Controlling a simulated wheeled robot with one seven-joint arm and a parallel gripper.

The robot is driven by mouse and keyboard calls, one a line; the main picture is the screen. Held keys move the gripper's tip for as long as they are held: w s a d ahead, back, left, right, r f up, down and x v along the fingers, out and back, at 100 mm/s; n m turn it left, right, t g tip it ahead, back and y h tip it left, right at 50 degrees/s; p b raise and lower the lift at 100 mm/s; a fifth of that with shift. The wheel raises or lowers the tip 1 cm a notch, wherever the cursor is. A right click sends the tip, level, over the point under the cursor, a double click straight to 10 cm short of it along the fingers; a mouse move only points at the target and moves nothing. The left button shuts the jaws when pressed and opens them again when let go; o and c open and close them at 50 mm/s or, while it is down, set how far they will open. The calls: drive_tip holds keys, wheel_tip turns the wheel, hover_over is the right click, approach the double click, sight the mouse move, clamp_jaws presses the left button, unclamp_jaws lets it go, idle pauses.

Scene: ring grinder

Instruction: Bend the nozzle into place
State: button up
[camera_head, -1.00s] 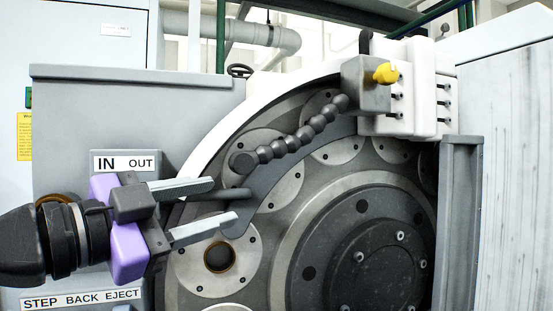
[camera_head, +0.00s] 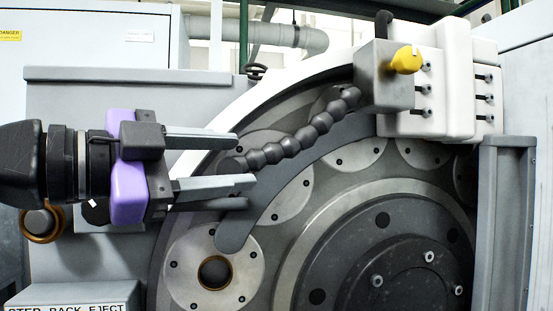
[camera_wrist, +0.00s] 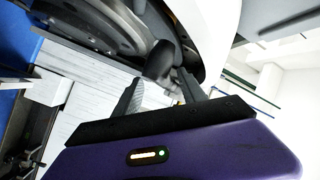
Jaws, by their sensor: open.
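The nozzle (camera_head: 290,144) is a dark grey segmented hose. It slopes down to the left from a grey block (camera_head: 384,75) with a yellow knob (camera_head: 405,60). My gripper (camera_head: 246,161), with a purple body and grey fingers, comes in from the left. It is open, with one finger above and one below the nozzle's free end. In the wrist view the dark nozzle end (camera_wrist: 160,60) shows between and just beyond the fingertips of my gripper (camera_wrist: 161,80). I cannot tell whether a finger touches it.
A large round grinder plate (camera_head: 375,235) with ringed discs lies behind the nozzle. A curved grey arm (camera_head: 300,182) runs just below the nozzle. White blocks (camera_head: 455,80) stand at the upper right. A grey panel (camera_head: 130,95) lies behind my gripper.

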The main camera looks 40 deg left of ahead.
sight(269, 161)
drive_tip(key=p+x, duration=0.2)
drive_tip(key=x, duration=0.5)
drive_tip(key=shift+c, duration=0.2)
clamp_jaws()
idle(1.2)
